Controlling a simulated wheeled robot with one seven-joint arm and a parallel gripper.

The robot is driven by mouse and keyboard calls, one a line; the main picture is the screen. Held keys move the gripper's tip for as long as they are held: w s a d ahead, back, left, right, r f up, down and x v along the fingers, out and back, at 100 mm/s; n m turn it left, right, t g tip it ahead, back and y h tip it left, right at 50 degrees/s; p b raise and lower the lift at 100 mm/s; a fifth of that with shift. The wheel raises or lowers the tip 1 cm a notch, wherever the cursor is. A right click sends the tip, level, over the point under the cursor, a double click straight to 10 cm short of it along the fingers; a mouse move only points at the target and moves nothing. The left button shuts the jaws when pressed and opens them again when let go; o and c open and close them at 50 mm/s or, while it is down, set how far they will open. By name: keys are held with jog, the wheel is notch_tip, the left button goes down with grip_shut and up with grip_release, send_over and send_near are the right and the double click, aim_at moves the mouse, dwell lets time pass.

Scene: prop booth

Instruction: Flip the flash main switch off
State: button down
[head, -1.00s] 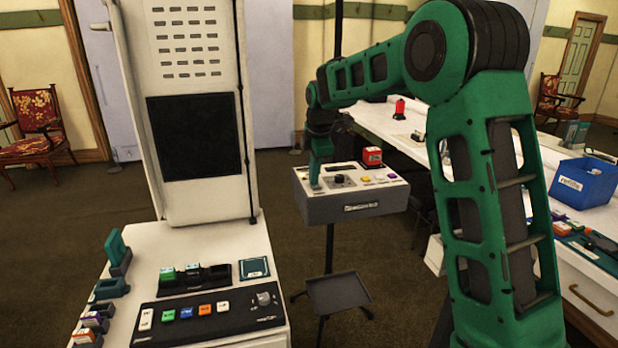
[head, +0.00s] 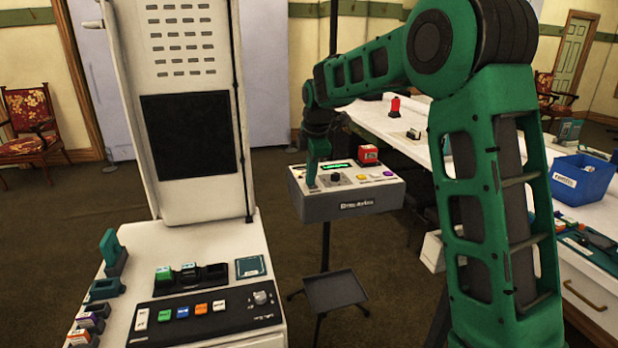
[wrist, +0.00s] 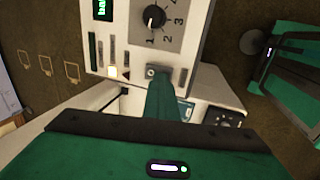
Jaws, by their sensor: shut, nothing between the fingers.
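The flash unit (head: 352,206) is a grey box with a pale top panel, on a stand in the middle of the head view. Its display (head: 337,164) glows green, and the display also shows in the wrist view (wrist: 103,10). A black dial (wrist: 153,17) with numbers sits beside it. A small switch (wrist: 151,71) on a plate lies at the panel edge, right at my fingertips; its lever position is unclear. My gripper (head: 311,185) is shut and empty, pointing down at the panel's near left corner; in the wrist view the fingers (wrist: 161,85) partly cover the switch area.
A red box (head: 368,154) stands at the panel's back right, near several coloured buttons. A white console (head: 185,240) with a black button strip stands at the left. A white counter with a blue bin (head: 583,180) is at the right. A small tray (head: 335,291) hangs below the unit.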

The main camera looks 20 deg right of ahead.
jog(key=v, duration=1.3)
jog(key=shift+s+r, duration=0.2)
jog(key=shift+r, duration=0.1)
jog(key=shift+a, duration=0.1)
